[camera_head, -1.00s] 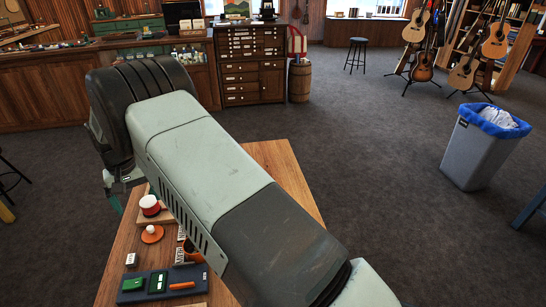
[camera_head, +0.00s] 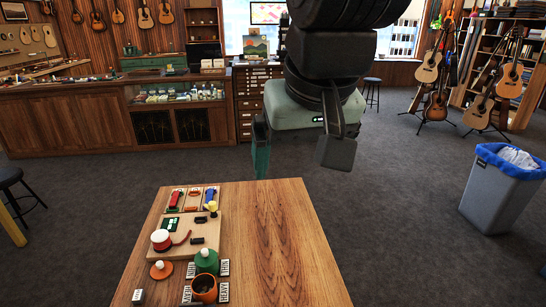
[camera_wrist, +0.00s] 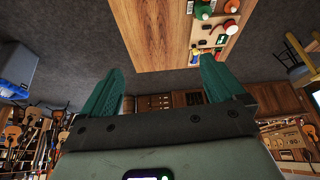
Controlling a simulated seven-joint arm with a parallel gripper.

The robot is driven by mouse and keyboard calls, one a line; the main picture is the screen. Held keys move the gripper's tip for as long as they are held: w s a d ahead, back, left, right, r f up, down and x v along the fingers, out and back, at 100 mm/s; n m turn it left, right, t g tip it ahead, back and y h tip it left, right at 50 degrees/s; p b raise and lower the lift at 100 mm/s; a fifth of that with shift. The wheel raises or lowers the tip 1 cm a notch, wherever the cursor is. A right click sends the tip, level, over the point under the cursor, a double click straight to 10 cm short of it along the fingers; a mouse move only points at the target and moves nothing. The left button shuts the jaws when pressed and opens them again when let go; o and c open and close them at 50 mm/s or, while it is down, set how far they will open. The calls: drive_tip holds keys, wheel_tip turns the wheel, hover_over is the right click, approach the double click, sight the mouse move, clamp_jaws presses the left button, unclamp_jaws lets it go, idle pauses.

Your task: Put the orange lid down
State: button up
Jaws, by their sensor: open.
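My gripper (camera_head: 300,158) is raised beyond the table's far edge, well away from the lid. Its two fingers are spread with nothing between them. The wrist view shows the open, empty fingers (camera_wrist: 162,72) too, with the table at the top.
Beside the lid stand a green lidded jar (camera_head: 206,262) and an orange pot (camera_head: 204,289), with black-and-white label blocks around them. A wooden board (camera_head: 195,236) with small parts lies behind. The table's right half is clear. A grey bin (camera_head: 500,190) stands at right.

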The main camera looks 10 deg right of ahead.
drive_tip(key=s+d+f, duration=0.2)
drive_tip(key=s+d, duration=0.1)
drive_tip(key=s, duration=0.4)
drive_tip(key=shift+s+f+m+t, duration=0.15)
drive_tip(key=shift+s+m+t, duration=0.2)
drive_tip(key=shift+m+t, duration=0.05)
